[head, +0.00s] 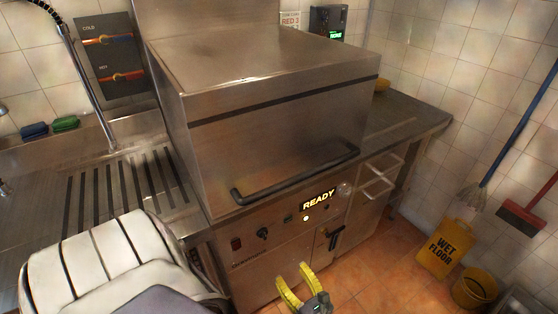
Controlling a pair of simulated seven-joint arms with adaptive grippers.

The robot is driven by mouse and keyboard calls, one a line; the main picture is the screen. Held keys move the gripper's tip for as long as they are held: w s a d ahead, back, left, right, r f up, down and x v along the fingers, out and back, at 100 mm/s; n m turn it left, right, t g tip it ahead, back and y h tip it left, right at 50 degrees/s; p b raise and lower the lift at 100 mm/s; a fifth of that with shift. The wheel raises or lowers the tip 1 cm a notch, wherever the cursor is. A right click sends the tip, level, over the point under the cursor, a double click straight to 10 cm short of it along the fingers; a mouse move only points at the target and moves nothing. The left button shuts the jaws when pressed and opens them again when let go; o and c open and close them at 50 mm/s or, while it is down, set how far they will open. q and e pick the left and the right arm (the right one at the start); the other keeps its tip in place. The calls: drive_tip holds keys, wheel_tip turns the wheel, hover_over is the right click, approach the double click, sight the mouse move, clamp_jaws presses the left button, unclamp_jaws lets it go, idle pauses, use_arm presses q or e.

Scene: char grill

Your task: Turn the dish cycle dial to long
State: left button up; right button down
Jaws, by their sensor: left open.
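A steel hood-type dishwasher (270,120) stands in the middle of the head view, its hood down. On its front panel is a small black dial (263,233), left of a lit display reading "READY" (318,201). The dial's markings are too small to read, so its setting cannot be told. My left gripper (291,273), with yellow fingers, is open and empty at the bottom of the view. It appears below and a little right of the dial, apart from it. My right gripper is not in view.
A long black hood handle (297,172) sticks out above the panel. A black lever (335,237) is right of the dial, and a small dark red switch (236,244) is left of it. A yellow wet-floor sign (445,246) and bucket (474,289) stand at the right.

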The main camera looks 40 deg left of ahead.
sight(265, 238)
use_arm(q)
drive_tip(key=x, duration=1.7)
drive_tip(key=shift+a+f, duration=0.15)
drive_tip(key=shift+c, duration=0.5)
drive_tip(key=shift+s, duration=0.1)
clamp_jaws()
